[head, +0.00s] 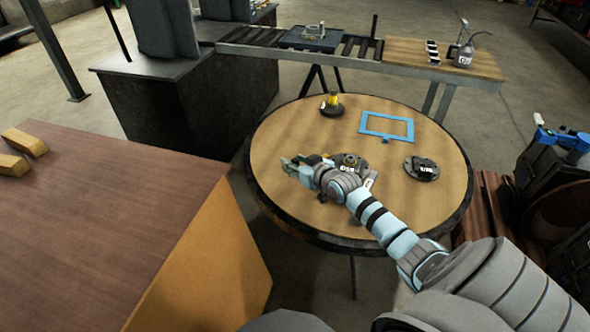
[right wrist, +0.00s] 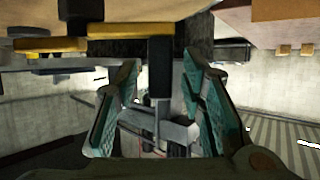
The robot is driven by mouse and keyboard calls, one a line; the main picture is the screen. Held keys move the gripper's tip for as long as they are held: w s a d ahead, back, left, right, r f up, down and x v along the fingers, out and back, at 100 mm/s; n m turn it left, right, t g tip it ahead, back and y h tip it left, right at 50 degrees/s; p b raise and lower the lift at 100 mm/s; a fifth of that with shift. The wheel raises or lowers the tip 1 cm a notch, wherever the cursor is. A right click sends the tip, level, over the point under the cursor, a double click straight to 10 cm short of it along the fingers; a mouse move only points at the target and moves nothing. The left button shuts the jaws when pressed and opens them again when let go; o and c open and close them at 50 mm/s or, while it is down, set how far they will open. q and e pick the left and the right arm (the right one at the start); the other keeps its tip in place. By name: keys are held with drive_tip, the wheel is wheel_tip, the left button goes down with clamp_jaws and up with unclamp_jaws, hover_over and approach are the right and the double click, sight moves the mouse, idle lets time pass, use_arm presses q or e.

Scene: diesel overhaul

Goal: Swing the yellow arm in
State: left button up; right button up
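The yellow arm (right wrist: 50,45) is a flat yellow bar at the upper left of the right wrist view, which looks upside down. More yellow (right wrist: 116,31) continues toward a dark upright post (right wrist: 160,68). My right gripper (right wrist: 160,62) is open, its two teal-padded fingers on either side of the post with gaps visible. In the head view my right gripper (head: 296,166) is low over the left part of the round table, beside a dark round fixture with a yellowish top (head: 350,160). My wrist partly hides that fixture. My left gripper is not in view.
The round wooden table (head: 285,130) also bears a blue frame (head: 387,126), a black disc (head: 421,168) and a yellow-topped dark piece (head: 332,104). A brown bench (head: 90,210) stands left. A roller conveyor (head: 260,38) and an oil can (head: 463,55) are behind.

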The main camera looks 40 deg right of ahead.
drive_tip(key=shift+w, duration=0.1)
clamp_jaws()
idle(0.4)
